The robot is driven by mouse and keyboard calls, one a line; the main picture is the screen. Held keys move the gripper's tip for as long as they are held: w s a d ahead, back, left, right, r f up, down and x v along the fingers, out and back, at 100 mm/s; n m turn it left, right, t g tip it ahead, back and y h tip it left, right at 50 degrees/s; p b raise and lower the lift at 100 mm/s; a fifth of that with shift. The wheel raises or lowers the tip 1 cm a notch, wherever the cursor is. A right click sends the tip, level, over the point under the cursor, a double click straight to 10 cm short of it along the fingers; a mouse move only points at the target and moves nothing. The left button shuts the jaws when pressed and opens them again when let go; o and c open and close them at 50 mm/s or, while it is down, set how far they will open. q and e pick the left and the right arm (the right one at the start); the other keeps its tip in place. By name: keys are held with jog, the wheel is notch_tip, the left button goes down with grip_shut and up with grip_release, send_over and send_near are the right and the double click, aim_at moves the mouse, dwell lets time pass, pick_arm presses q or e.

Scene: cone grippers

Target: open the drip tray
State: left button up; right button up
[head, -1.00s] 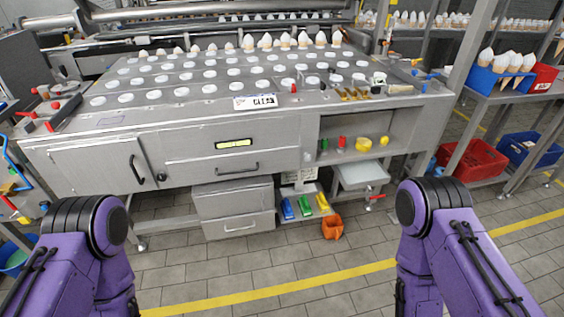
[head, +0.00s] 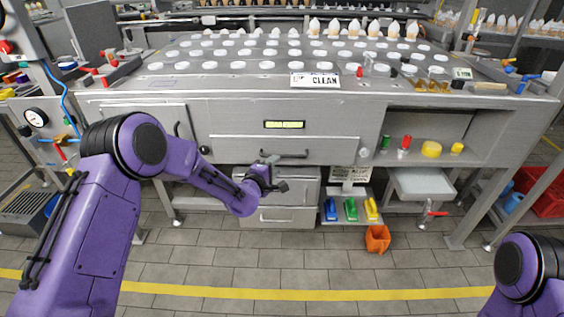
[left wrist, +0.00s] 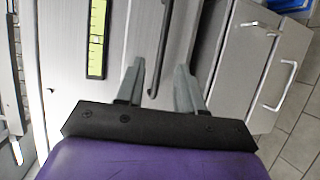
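The wide grey front (head: 235,150) below the lit yellow display has a dark bar handle (head: 284,154); it looks like the drip tray and sits flush and closed. My left gripper (head: 275,173) is just below and in front of this handle in the head view. In the left wrist view the left gripper (left wrist: 158,88) has its two fingers apart and empty. The dark handle (left wrist: 161,50) lies beyond and between the fingertips, apparently untouched. My right gripper is out of view; only part of my right arm shows at the lower right.
A grey drawer unit (head: 308,188) with light handles stands underneath. Blue, green and yellow scoops (head: 350,208) sit on a low shelf, with an orange bin (head: 377,238) on the floor. A white basin (head: 422,183) hangs to the right.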

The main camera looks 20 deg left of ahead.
pick_arm(q)
jog(key=a+x, duration=0.1)
jog(key=x, duration=0.6)
jog(key=shift+d, duration=0.45)
jog(key=shift+f, duration=0.1)
grip_shut()
